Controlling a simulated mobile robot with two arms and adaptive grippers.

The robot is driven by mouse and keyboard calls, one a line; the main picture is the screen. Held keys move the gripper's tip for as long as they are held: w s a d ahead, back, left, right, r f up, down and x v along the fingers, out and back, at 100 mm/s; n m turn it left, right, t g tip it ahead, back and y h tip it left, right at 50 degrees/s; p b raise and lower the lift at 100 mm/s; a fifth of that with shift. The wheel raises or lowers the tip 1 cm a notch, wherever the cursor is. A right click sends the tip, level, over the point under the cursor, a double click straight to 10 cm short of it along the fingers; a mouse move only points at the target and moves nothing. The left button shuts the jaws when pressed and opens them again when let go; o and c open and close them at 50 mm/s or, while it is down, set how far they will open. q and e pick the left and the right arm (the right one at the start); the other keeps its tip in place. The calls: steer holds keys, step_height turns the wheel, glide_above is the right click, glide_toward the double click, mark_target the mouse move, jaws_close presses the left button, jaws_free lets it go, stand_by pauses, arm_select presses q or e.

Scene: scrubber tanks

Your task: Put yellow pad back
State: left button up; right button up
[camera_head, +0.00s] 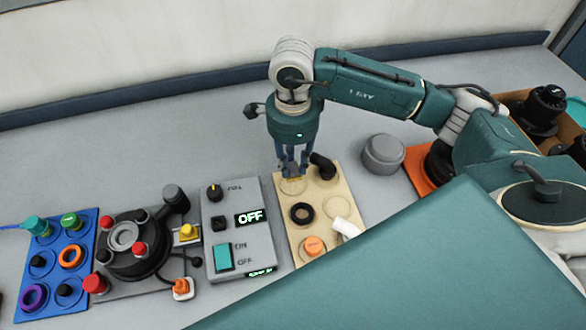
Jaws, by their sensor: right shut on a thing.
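My right gripper (293,172) points down over the far left part of a beige board (327,205). It is shut on a small yellow pad (293,178), of which only a thin edge shows between the fingertips. The pad is right at a round outline on the board; I cannot tell whether it touches the board. My left gripper is not in view.
The board also bears a black elbow piece (323,165), a black ring (302,213), an orange piece (313,246) and a white piece (346,229). Left of it stand a grey control box (237,215) reading OFF, a black device (130,245) and a blue board (82,225).

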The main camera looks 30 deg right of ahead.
mark_target(293, 166)
step_height(293, 166, down, 4)
steer(key=shift+r+p, duration=0.15)
steer(key=shift+p, duration=0.25)
steer(key=shift+f+b, duration=0.3)
steer(key=shift+f, duration=0.05)
steer(key=o, duration=1)
steer(key=shift+r, duration=0.1)
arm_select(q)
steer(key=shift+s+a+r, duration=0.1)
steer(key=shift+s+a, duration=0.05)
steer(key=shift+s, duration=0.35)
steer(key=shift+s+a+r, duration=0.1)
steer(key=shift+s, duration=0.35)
arm_select(e)
steer(key=shift+o, duration=0.5)
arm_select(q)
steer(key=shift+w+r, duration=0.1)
arm_select(e)
steer(key=shift+r, duration=0.1)
